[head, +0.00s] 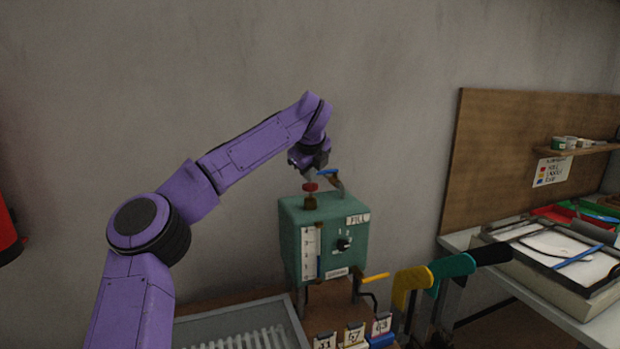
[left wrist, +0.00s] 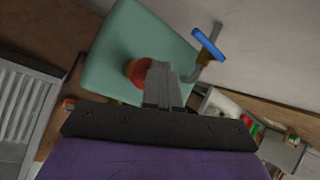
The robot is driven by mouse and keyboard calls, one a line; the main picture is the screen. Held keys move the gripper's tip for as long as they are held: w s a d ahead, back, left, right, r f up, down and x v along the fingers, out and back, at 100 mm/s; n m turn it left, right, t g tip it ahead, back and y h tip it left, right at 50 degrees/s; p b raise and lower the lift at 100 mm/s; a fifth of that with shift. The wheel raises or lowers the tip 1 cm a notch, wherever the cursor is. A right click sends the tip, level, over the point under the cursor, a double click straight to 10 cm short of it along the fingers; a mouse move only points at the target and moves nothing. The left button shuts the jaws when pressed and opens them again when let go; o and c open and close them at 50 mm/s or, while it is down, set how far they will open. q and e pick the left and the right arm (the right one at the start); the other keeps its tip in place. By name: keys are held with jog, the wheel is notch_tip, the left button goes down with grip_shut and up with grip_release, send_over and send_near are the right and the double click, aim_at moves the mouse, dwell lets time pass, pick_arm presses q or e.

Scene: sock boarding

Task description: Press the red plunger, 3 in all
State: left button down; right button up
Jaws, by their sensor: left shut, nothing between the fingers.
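The red plunger (head: 310,187) stands on a short brass stem on top of the green box (head: 289,225). The box has a gauge strip, a dial and a "FILL" label on its front. My left gripper (head: 309,174) is shut and empty, pointing down just above the plunger; I cannot tell if it touches. In the left wrist view the shut fingers (left wrist: 163,85) partly cover the red plunger (left wrist: 137,73), with the green box (left wrist: 115,50) behind. My right gripper is not in view.
A blue-handled pipe (head: 329,173) rises close to the gripper at the box's back right. A yellow lever (head: 376,277) sticks out at lower right. Numbered tags (head: 354,334) and a grey ribbed tray (head: 235,318) lie in front. A white bench (head: 460,240) stands right.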

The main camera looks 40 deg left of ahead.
aim_at(309, 184)
pick_arm(q)
jog(key=shift+f+b, duration=0.35)
jog(key=shift+f, duration=0.1)
jog(key=shift+r, duration=0.15)
dwell(0.3)
jog(key=shift+r+p, duration=1.55)
jog(key=shift+r, duration=0.35)
notch_tip(309, 184, up, 5)
jog(key=p, duration=0.4)
dwell(1.5)
